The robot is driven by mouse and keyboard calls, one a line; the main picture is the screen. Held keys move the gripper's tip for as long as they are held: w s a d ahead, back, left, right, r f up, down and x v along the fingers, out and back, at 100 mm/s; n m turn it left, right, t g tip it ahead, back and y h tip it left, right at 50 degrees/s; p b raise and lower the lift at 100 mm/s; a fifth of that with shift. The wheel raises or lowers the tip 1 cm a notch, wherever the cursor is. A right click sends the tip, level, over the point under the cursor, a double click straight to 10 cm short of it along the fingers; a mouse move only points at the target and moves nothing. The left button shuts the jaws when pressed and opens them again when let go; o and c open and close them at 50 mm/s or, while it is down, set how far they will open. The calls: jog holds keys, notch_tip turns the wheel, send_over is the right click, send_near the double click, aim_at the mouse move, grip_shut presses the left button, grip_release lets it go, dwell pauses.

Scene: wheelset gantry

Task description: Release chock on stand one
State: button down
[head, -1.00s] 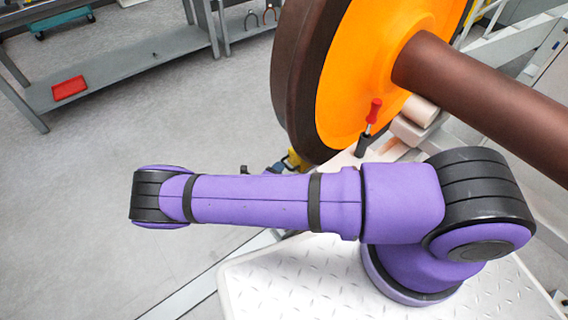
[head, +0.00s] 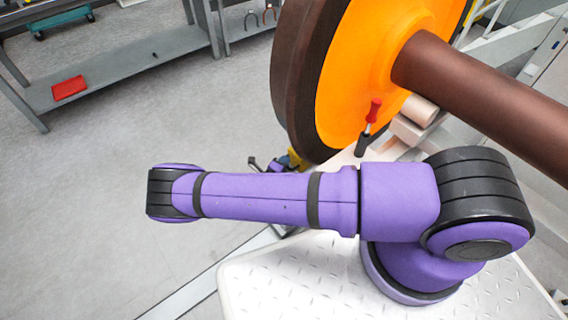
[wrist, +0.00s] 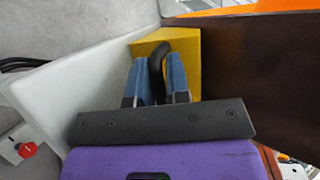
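The yellow chock (wrist: 186,50) with a black curved handle (wrist: 157,72) sits against the dark brown wheel tread (wrist: 262,75) in the wrist view. A small part of the chock (head: 294,158) shows beside the wheel in the head view. My gripper (wrist: 158,85) has its blue fingers on either side of the handle, apparently closed on it. In the head view my gripper (head: 274,164) is mostly hidden behind my purple arm. The chock's underside is out of sight.
A pale panel (wrist: 85,85) lies left of the chock, and a red knob (wrist: 26,150) is at lower left. The orange wheel (head: 365,75) and its brown axle (head: 480,95) fill the upper right. A grey shelf (head: 130,65) stands beyond open floor.

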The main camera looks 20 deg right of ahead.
jog(key=a, duration=0.2)
jog(key=s+a, duration=0.1)
jog(key=a, duration=0.1)
jog(key=s+a, duration=0.1)
jog(key=a, duration=0.1)
jog(key=shift+s+a+f, duration=0.1)
jog(key=shift+s+f, duration=0.05)
jog(key=shift+f, duration=0.15)
jog(key=c, duration=1.2)
grip_release()
jog(key=shift+a, duration=0.1)
jog(key=shift+r, duration=0.1)
jog(key=v, duration=1)
jog(key=shift+s+a, duration=0.25)
